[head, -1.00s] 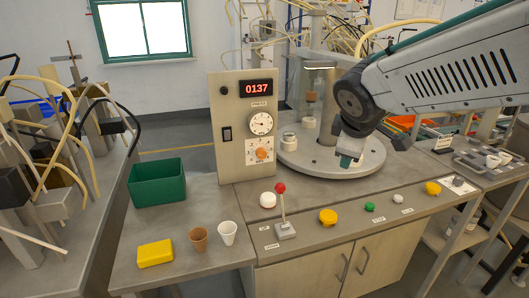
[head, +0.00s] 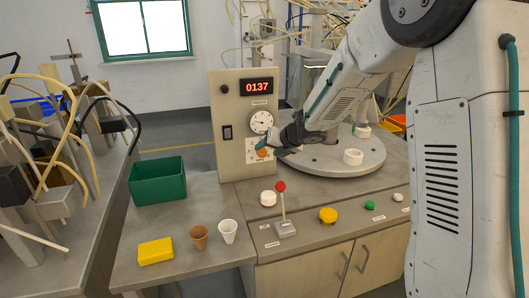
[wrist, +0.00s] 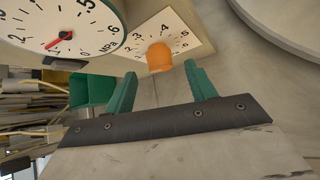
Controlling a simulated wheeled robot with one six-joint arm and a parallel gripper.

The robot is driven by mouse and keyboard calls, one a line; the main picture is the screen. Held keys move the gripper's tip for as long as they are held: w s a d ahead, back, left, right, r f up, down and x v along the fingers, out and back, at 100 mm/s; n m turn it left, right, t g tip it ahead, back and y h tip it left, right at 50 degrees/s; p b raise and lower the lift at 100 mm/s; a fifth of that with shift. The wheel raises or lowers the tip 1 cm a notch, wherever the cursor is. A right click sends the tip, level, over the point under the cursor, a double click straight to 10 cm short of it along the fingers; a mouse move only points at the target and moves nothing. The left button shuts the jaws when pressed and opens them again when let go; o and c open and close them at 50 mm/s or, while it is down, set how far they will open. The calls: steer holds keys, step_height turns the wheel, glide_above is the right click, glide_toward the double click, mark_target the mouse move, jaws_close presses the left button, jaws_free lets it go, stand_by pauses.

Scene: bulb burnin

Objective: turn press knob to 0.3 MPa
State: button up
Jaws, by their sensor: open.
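The orange press knob (head: 263,153) sits on a white numbered plate on the front of the upright control panel (head: 232,168). In the wrist view the knob (wrist: 160,57) shows clearly with numerals around it; its pointer mark is hard to make out. The round gauge (head: 261,121) is just above it, and its red needle shows in the wrist view (wrist: 60,37). My gripper (head: 263,145) is at the panel front, partly covering the plate. In the wrist view its green fingers (wrist: 160,74) are apart, with the knob in line with the gap near their tips.
A red display (head: 257,87) reads 0137. A round turntable (head: 330,163) with a white ring-shaped part (head: 353,157) lies beside my arm. A red-tipped lever (head: 282,200), a green bin (head: 157,181) and a yellow block (head: 155,251) stand on the bench.

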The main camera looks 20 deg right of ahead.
mark_target(264, 151)
steer(key=shift+x, duration=1.7)
steer(key=shift+c, duration=0.4)
steer(key=c, duration=0.9)
